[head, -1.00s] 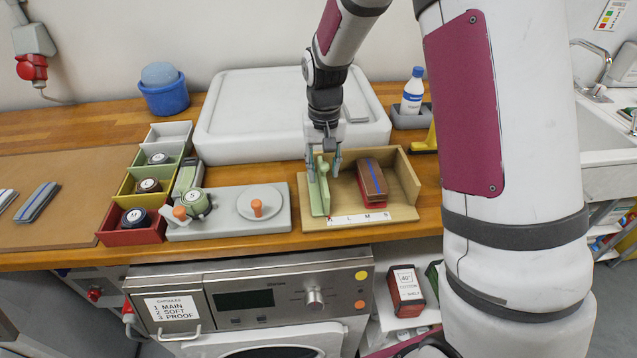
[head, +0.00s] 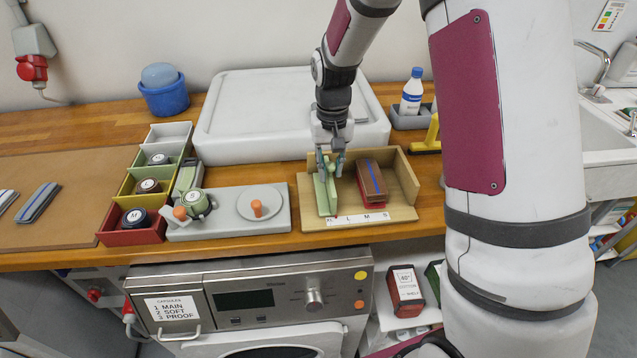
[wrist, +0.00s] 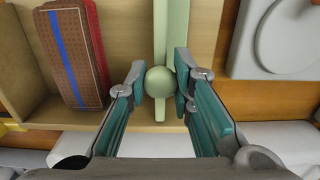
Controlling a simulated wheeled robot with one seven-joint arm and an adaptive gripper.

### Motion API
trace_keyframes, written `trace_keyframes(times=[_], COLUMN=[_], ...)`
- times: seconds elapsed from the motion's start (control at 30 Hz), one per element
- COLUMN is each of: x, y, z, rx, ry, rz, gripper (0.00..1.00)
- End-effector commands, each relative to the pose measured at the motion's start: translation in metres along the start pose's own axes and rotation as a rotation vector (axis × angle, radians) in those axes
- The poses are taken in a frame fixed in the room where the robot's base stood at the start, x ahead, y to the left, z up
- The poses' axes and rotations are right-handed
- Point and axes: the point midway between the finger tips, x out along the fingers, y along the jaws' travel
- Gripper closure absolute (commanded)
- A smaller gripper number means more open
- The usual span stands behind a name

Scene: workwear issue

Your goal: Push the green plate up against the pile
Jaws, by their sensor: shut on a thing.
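The green plate (head: 326,190) stands upright in the left part of a wooden tray (head: 398,211). It also shows in the wrist view (wrist: 174,30), with its round green knob (wrist: 160,82). My gripper (head: 330,172) is shut on this knob, which sits between its fingertips in the wrist view (wrist: 160,88). The pile (head: 371,182), brown and red with a blue stripe, lies in the tray to the right of the plate; in the wrist view the pile (wrist: 72,50) is on the left. A strip of bare tray floor separates plate and pile.
The tray has a back wall and a right wall (head: 407,176); its front carries a strip lettered XL, L, M, S (head: 361,219). A grey board (head: 225,226) with an orange-knobbed disc lies left of it. A large white lidded box (head: 262,110) stands behind.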

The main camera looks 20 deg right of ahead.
Motion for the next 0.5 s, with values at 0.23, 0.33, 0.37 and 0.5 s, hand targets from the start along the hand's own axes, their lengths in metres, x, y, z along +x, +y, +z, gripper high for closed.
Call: trace_keyframes(times=[0.23, 0.33, 0.37, 0.5], x=[0.0, 0.0, 0.0, -0.001], y=[0.017, 0.023, 0.025, 0.034], z=[0.0, 0.0, 0.0, 0.0], rx=[0.003, 0.002, 0.002, 0.003], ry=[0.0, 0.001, 0.001, 0.001], rz=[0.0, 0.0, 0.0, 0.0], gripper=[0.92, 0.92, 0.92, 0.92])
